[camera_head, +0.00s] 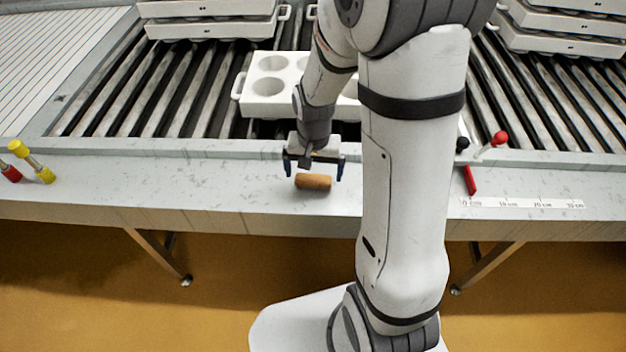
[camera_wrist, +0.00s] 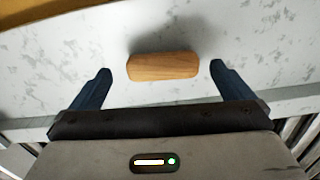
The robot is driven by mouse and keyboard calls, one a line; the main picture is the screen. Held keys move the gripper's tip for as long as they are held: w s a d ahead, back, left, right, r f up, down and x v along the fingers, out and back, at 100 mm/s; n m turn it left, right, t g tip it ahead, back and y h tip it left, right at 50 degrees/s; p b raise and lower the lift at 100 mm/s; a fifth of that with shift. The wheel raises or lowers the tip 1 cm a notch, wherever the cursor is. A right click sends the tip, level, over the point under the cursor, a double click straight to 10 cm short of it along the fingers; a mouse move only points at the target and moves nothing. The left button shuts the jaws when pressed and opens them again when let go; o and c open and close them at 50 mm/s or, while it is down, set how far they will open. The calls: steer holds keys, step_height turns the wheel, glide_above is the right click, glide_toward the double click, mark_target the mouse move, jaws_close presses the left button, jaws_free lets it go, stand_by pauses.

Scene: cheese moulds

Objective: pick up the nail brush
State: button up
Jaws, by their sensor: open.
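The nail brush (camera_head: 313,182) is a small brown wooden block with rounded ends, lying on the grey-white ledge in front of the rollers. In the wrist view the nail brush (camera_wrist: 163,66) lies lengthwise across the picture, between and just beyond the two dark blue fingertips. My gripper (camera_head: 314,172) is open and empty, above the brush on its roller side. In the wrist view my gripper (camera_wrist: 160,72) shows a finger to each side of the brush, with a gap at both ends. The brush's underside is hidden.
A white mould block (camera_head: 262,108) with round hollows stands on the rollers behind my gripper. Stacked white moulds (camera_head: 210,25) stand farther back. Yellow- and red-ended tools (camera_head: 40,172) lie at the left. A red-handled tool (camera_head: 469,180) and a ruler strip (camera_head: 520,203) are at the right.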

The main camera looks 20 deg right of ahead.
mark_target(313, 180)
steer(key=f, duration=0.4)
steer(key=shift+w, duration=0.35)
steer(key=shift+c, duration=0.2)
steer(key=c, duration=0.8)
